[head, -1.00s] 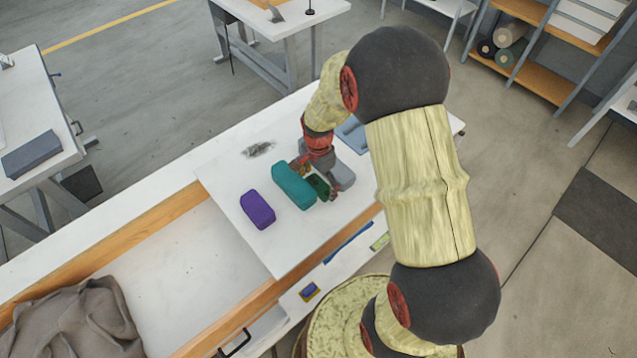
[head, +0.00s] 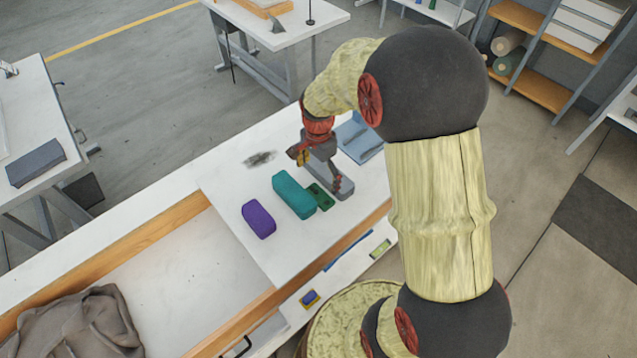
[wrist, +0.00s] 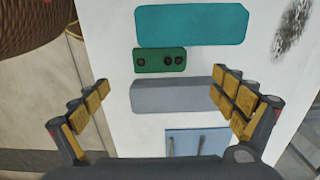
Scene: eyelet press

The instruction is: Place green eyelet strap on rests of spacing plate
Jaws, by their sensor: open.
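The green eyelet strap (head: 320,197) lies flat on the white tabletop close beside a teal block (head: 294,194). In the wrist view the strap (wrist: 159,60) shows several dark round spots on its face. A light blue plate (head: 352,133) with two slim grey bars lies at the far right of the white board. It also shows at the bottom of the wrist view (wrist: 184,149); I take it for the spacing plate. My gripper (head: 322,170) is open and empty, above a grey block (wrist: 175,96), which lies between the strap and the plate.
A purple block (head: 259,219) stands left of the teal block. A dark smudge (head: 259,158) marks the board behind them. The board's front left is clear.

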